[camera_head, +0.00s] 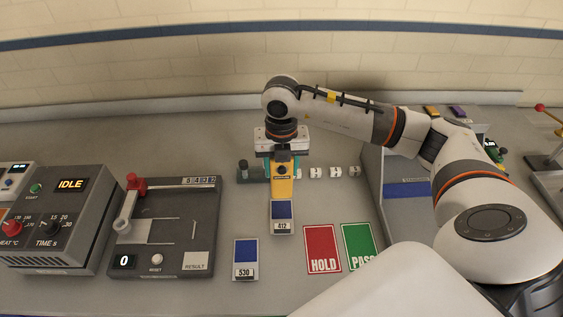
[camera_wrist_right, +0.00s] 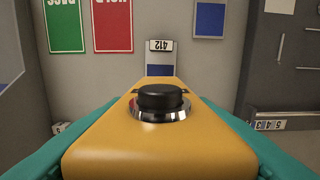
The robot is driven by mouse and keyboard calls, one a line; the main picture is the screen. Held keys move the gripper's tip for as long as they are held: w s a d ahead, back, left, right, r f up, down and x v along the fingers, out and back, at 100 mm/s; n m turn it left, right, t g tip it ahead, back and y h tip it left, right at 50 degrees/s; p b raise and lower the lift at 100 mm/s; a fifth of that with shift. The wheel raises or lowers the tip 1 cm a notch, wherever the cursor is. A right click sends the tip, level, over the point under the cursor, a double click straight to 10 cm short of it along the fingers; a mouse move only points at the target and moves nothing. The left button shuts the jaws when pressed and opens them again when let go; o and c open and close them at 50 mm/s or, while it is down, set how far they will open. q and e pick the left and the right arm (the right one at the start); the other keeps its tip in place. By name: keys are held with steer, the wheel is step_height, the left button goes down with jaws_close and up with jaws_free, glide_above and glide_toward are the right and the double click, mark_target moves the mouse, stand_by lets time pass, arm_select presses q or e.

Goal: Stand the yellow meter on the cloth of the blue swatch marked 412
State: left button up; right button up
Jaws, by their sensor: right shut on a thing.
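The yellow meter (camera_head: 283,188) with a black knob is held in my right gripper (camera_head: 282,160). In the right wrist view the meter (camera_wrist_right: 150,140) fills the foreground between the teal fingers, which are shut on it. The blue swatch marked 412 (camera_head: 281,212) lies on the bench just in front of the meter. In the right wrist view this swatch (camera_wrist_right: 160,70) shows beyond the meter's far end, its label upside down and its cloth partly hidden. I cannot tell the meter's height above the bench. My left gripper is not in view.
Another blue swatch marked 530 (camera_head: 246,252) lies at the front left. A red HOLD card (camera_head: 322,247) and a green PASS card (camera_head: 358,240) lie to the right. A grey tester (camera_head: 170,255) and the IDLE control box (camera_head: 60,225) stand at left. Small white label blocks (camera_head: 335,172) sit behind.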

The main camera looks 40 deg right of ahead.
mark_target(281, 183)
stand_by(0.3)
step_height(281, 183, down, 7)
steer(key=b, duration=0.6)
steer(key=shift+r, duration=0.1)
stand_by(0.4)
steer(key=o, duration=1.1)
steer(key=shift+o, duration=0.2)
steer(key=shift+r, duration=0.1)
